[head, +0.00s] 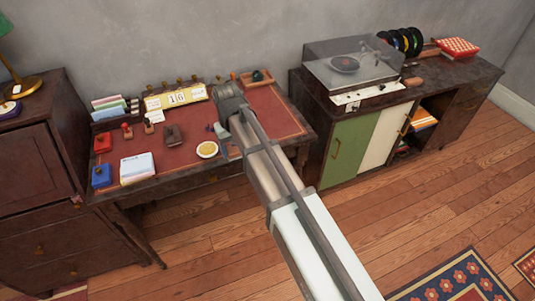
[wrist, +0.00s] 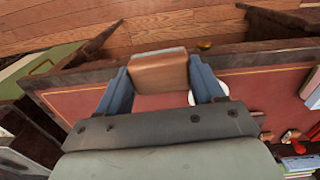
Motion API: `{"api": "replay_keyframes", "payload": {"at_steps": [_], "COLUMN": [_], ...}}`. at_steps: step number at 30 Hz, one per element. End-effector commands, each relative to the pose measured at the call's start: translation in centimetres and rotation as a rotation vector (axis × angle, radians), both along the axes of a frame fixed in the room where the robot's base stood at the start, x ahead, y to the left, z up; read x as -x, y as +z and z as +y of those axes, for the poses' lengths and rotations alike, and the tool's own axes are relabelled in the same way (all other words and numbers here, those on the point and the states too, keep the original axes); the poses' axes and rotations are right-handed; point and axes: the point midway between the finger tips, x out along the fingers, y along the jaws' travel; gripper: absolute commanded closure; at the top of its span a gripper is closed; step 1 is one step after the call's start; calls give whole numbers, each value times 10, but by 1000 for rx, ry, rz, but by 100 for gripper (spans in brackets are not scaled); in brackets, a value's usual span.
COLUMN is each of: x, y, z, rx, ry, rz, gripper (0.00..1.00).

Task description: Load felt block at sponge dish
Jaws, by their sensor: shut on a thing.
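My gripper (wrist: 162,80) is shut on the felt block (wrist: 160,73), a brown wooden block with a pale grey strip along its far edge. In the wrist view the block sits between the two blue fingers, above the red desk top. In the head view my gripper (head: 218,131) is over the desk; I cannot make out the block there. The sponge dish (head: 207,149), a small round white dish with a yellow sponge, lies on the desk just below and left of my gripper. In the wrist view the right finger hides most of a white rim (wrist: 223,88), probably the dish.
The desk (head: 255,91) also holds a brown object (head: 173,134), stamps, red and blue boxes (head: 102,176), a paper stack (head: 137,167) and a calendar (head: 176,97). A cabinet with a record player (head: 352,65) stands to the right. The desk's front edge is near the dish.

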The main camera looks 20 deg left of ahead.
Motion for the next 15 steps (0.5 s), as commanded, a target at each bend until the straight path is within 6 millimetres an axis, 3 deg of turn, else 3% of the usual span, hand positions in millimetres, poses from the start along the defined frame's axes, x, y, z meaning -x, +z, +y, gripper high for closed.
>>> {"api": "replay_keyframes", "payload": {"at_steps": [1,7,12,15], "x": [2,7,-18,-23], "y": [5,21,31,32], "z": [25,96,129,137], "rx": [0,-1,-3,-3], "ry": [23,69,39,19], "rz": [0,2,3,4], "gripper": [61,61,61,61]}}
